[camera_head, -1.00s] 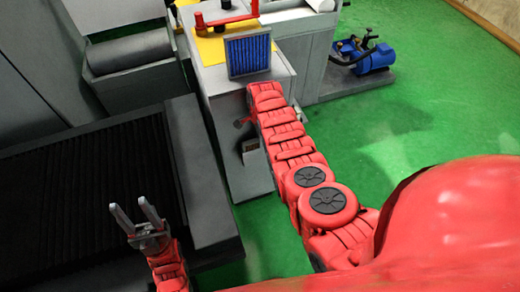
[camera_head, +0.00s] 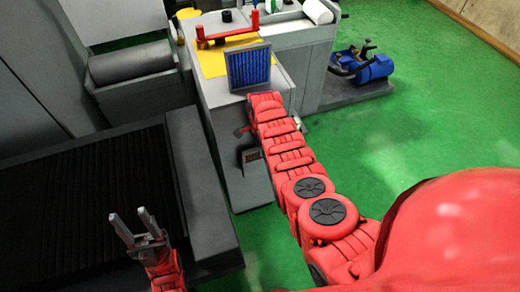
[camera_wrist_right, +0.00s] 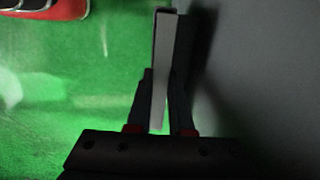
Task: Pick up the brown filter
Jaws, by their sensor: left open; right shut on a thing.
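A flat rectangular filter with a blue ribbed face and a grey frame (camera_head: 248,67) stands upright at the end of my right arm, in front of the machine top. No filter that looks clearly brown is in view. In the right wrist view, my right gripper (camera_wrist_right: 162,95) is shut on the filter, whose thin grey edge (camera_wrist_right: 163,50) shows between the fingers. In the head view the right fingers are hidden. My left gripper (camera_head: 130,226) is open and empty, at the lower left over the dark ribbed bed.
The grey machine cabinet (camera_head: 228,155) stands beside my right arm, with a red handle (camera_head: 228,35) and yellow surface on top. A dark ribbed bed (camera_head: 90,190) fills the left. A blue pump (camera_head: 372,68) stands on the green floor, which is open to the right.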

